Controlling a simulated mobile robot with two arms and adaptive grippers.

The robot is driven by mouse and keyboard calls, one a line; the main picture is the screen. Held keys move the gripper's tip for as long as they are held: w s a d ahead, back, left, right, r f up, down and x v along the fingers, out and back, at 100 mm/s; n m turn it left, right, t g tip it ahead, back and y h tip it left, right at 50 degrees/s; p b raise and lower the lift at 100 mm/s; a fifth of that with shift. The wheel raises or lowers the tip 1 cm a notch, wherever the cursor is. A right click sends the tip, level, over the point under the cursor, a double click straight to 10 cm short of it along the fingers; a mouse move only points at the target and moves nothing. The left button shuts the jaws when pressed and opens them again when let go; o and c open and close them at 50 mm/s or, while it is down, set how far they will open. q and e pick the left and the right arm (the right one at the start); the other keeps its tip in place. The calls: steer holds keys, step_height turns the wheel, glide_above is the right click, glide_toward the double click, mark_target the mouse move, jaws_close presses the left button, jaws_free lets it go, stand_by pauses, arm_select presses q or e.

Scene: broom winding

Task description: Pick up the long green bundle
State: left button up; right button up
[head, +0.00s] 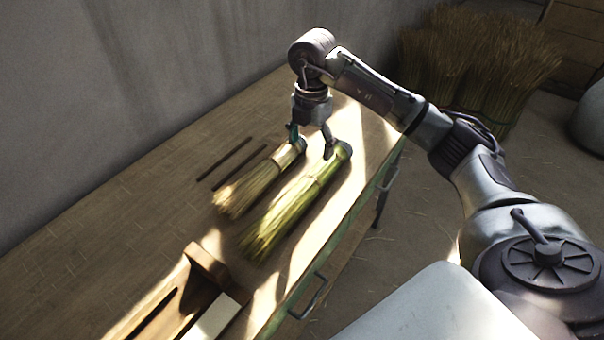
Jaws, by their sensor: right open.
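The long green bundle (290,207) lies on the wooden table, its bristles toward the lower left and its bound end at the upper right. A shorter yellow bundle (257,184) lies beside it on the left. My right gripper (312,150) is open and points down over the bound ends of the two bundles. One finger is at the yellow bundle's end and the other is at the green bundle's end. I cannot tell whether either finger touches a bundle. My left gripper is out of view.
Two thin dark rods (226,160) lie left of the bundles on the table (120,180). A wooden holder (205,268) stands at the front. Large straw sheaves (475,65) stand on the floor behind. The table's left part is clear, beside a grey wall.

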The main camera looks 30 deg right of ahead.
mark_target(312, 177)
steer(key=f, duration=0.7)
steer(key=shift+s+p, duration=0.3)
steer(key=shift+s, duration=0.1)
steer(key=f, duration=0.3)
steer(key=f+p, duration=0.1)
steer(key=shift+w+d+f, duration=0.15)
steer(key=shift+w+f, duration=0.1)
steer(key=shift+f, duration=0.7)
steer(key=shift+c, duration=1)
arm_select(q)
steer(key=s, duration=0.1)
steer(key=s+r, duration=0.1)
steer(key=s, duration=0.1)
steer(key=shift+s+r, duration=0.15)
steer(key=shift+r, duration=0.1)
arm_select(e)
steer(key=c, duration=1.1)
